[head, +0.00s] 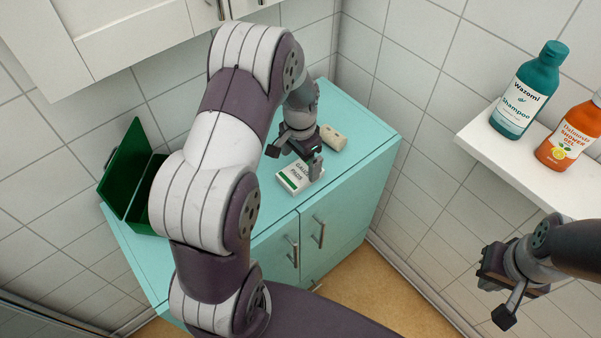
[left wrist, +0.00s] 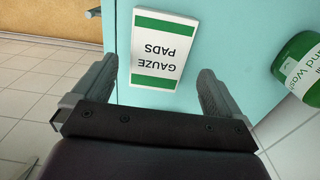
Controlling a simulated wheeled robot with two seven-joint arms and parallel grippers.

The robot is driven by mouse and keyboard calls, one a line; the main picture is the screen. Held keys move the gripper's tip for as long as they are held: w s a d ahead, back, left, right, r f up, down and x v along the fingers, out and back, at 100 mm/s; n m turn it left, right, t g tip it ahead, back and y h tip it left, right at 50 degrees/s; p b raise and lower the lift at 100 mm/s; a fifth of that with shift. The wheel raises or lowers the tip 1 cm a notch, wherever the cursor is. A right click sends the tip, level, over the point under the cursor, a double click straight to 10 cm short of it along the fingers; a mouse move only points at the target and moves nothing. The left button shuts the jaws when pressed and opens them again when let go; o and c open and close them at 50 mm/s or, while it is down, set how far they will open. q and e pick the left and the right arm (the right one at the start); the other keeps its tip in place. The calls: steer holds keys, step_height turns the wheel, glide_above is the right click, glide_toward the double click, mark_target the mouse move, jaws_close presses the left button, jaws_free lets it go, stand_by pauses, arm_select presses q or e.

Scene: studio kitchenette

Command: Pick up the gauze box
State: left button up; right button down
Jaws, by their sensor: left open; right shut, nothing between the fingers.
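The gauze box (head: 294,182) is a small white carton with green bands, lying on the teal cabinet top (head: 345,137) near its front edge. In the left wrist view the gauze box (left wrist: 160,48) lies ahead of and between the fingers, its "GAUZE PADS" print upside down. My left gripper (head: 298,162) is open just above the box; in the left wrist view the left gripper (left wrist: 162,88) has nothing between its fingers. Whether a finger touches the box I cannot tell. My right gripper (head: 488,294) is shut and empty at the lower right, away from the cabinet.
A green bottle (left wrist: 305,68) is at the right in the left wrist view. An open green case (head: 127,178) stands at the cabinet's left end. A white shelf (head: 520,168) holds shampoo (head: 529,92) and shower gel (head: 572,136).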

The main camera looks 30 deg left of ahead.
mark_target(300, 172)
arm_select(q)
step_height(300, 172, down, 4)
steer(key=shift+s+r, duration=0.1)
steer(key=shift+r, duration=0.05)
steer(key=c, duration=1)
